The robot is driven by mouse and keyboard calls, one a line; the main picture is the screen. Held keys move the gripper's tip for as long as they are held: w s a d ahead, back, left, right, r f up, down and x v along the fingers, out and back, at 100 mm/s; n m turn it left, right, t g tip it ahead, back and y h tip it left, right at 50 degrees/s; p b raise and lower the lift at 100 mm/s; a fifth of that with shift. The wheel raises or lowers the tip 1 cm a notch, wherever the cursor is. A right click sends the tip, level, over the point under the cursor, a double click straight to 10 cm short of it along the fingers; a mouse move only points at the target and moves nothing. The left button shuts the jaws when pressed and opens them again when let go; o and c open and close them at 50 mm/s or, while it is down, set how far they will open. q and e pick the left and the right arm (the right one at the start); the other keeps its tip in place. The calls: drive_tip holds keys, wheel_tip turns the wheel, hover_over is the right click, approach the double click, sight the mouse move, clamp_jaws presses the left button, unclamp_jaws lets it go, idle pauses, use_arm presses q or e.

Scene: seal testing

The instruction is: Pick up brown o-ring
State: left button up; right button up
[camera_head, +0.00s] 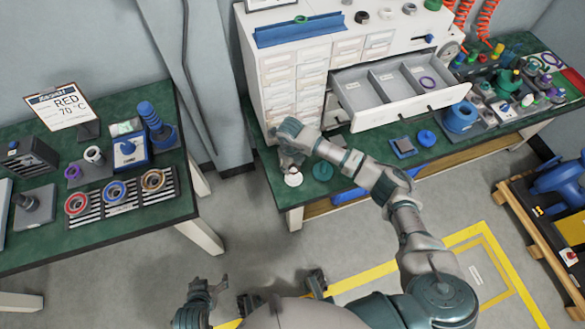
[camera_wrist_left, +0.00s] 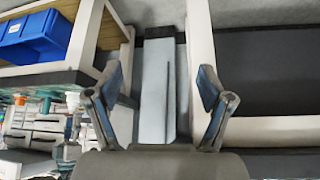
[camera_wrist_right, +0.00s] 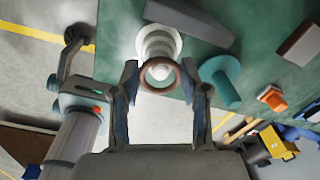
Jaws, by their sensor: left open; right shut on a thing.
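A brown o-ring (camera_wrist_right: 145,73) shows between the fingertips of my right gripper (camera_wrist_right: 160,84), which is shut on it. In the right wrist view the ring overlaps the end of a stepped white fixture (camera_wrist_right: 160,42); I cannot tell whether it is around it or apart from it. In the head view my right gripper (camera_head: 289,160) is over the front left edge of the right green table, and the ring is hidden. My left gripper (camera_wrist_left: 160,85) is open and empty, over the floor. A brown-looking ring (camera_head: 153,180) also sits on the left table's rack.
Red (camera_head: 76,204) and blue (camera_head: 115,190) rings sit on the left table. A teal round fixture (camera_wrist_right: 222,78) stands beside the white one. A drawer cabinet (camera_head: 285,85) with an open drawer (camera_head: 385,118) stands behind. Floor separates the tables.

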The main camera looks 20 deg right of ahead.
use_arm(q)
drive_tip(key=s+a+f+g+y+p, duration=0.1)
drive_tip(key=s+a+f+g+p, duration=0.1)
drive_tip(key=s+f+g+p, duration=0.3)
use_arm(e)
drive_tip(key=s+a+r+b, duration=0.1)
drive_tip(key=s+a, duration=0.3)
drive_tip(key=s, duration=0.3)
drive_tip(key=s+a+r+b, duration=0.1)
drive_tip(key=s+a+r, duration=0.1)
drive_tip(key=s+a, duration=0.35)
use_arm(q)
wheel_tip(320, 180, up, 7)
drive_tip(key=t+p, duration=0.1)
drive_tip(key=p, duration=0.4)
drive_tip(key=shift+t, duration=0.3)
use_arm(e)
wheel_tip(320, 180, up, 7)
drive_tip(key=s+d, duration=0.1)
drive_tip(key=shift+s+d+f, duration=0.15)
drive_tip(key=shift+d, duration=0.15)
